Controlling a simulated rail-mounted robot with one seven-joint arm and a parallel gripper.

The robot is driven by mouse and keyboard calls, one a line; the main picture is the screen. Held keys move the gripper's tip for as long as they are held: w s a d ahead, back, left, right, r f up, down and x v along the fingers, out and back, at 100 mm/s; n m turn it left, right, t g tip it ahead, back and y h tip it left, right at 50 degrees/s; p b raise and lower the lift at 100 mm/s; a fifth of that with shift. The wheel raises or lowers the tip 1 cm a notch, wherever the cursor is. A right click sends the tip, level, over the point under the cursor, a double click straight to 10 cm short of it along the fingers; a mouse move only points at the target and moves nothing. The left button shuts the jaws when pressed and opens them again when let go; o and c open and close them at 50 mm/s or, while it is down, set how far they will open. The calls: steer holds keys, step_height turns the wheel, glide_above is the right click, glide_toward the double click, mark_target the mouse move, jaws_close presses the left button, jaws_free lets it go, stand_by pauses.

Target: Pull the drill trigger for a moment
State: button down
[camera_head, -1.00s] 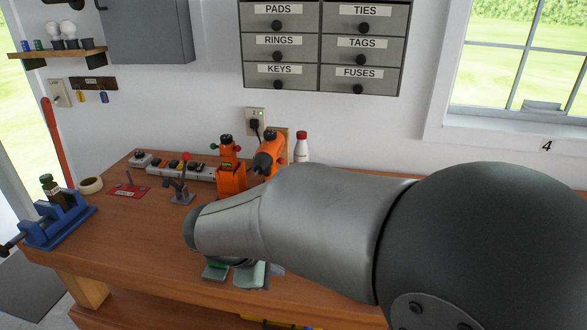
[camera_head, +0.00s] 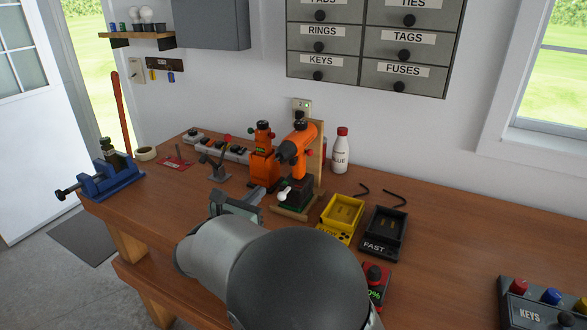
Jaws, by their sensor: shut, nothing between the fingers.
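The orange drill (camera_head: 301,140) stands upright on a wooden stand on the workbench, its dark nose pointing left. Its dark foot (camera_head: 296,193) has a green edge. The trigger cannot be made out at this size. My gripper (camera_head: 260,190) is beyond my grey arm, low over the bench, just left of the drill's foot. It is shut and empty. My arm hides part of the gripper and the bench in front of it. Whether the gripper touches anything cannot be told.
An orange device (camera_head: 263,158) stands just left of the drill. A glue bottle (camera_head: 340,152), a yellow tray (camera_head: 343,212) and a black FAST tray (camera_head: 382,235) are to the right. A blue vise (camera_head: 112,180) sits at the left end.

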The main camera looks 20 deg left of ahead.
mark_target(291, 162)
steer(key=shift+w, duration=0.1)
steer(key=w+p, duration=0.1)
steer(key=w, duration=0.3)
steer(key=w+d+p, duration=0.1)
steer(key=w, duration=0.3)
steer(key=w+d+p, duration=0.1)
steer(key=w, duration=0.3)
steer(key=shift+w+d+r+p, duration=0.1)
steer(key=shift+w+p, duration=0.1)
steer(key=shift+p, duration=0.2)
steer(key=shift+w+d, duration=0.1)
steer(key=shift+w, duration=0.55)
steer(key=shift+w+d+f+b, duration=0.15)
steer(key=shift+w+f+b, duration=0.1)
steer(key=shift+w+b, duration=0.25)
steer(key=shift+w, duration=0.4)
steer(key=shift+r, duration=0.15)
